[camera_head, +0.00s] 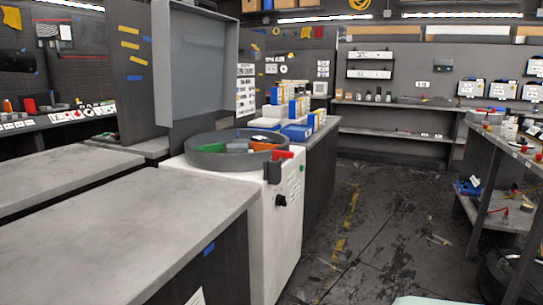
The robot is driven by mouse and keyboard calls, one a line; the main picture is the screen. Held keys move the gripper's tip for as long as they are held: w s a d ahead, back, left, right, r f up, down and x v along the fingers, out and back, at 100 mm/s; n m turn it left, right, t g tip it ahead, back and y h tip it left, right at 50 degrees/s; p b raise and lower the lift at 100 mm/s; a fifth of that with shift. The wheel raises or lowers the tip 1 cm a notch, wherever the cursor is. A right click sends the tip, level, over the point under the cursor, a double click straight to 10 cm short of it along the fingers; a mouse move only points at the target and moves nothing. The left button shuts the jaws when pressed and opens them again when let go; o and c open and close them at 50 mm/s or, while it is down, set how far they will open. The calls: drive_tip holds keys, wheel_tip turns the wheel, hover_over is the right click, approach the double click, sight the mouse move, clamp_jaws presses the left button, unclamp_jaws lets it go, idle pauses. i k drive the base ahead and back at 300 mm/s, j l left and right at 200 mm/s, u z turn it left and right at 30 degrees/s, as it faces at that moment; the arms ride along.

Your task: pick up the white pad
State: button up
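I cannot clearly pick out a white pad in the head view. A round grey tray (192,161) sits on top of a white cabinet (283,235) near the middle. Small grey, green and orange items lie in the tray, too small to name surely. A red item (281,154) is at the tray's right edge. White and blue boxes (297,131) stand on the counter behind the tray. My gripper is not in view.
A bare grey worktop (125,235) fills the lower left. A tall grey panel (203,60) rises behind the tray. A workbench (510,140) with small tools stands at the right. The dark, marked floor (385,220) between is mostly open.

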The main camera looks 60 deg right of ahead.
sight(231, 148)
drive_tip(key=i+l+z, duration=0.1)
drive_tip(key=l+z, duration=0.25)
drive_tip(key=i+l+z, duration=0.15)
drive_tip(key=z, duration=0.2)
drive_tip(key=i+l+z, duration=0.2)
drive_tip(key=z, duration=0.15)
drive_tip(key=l, duration=0.1)
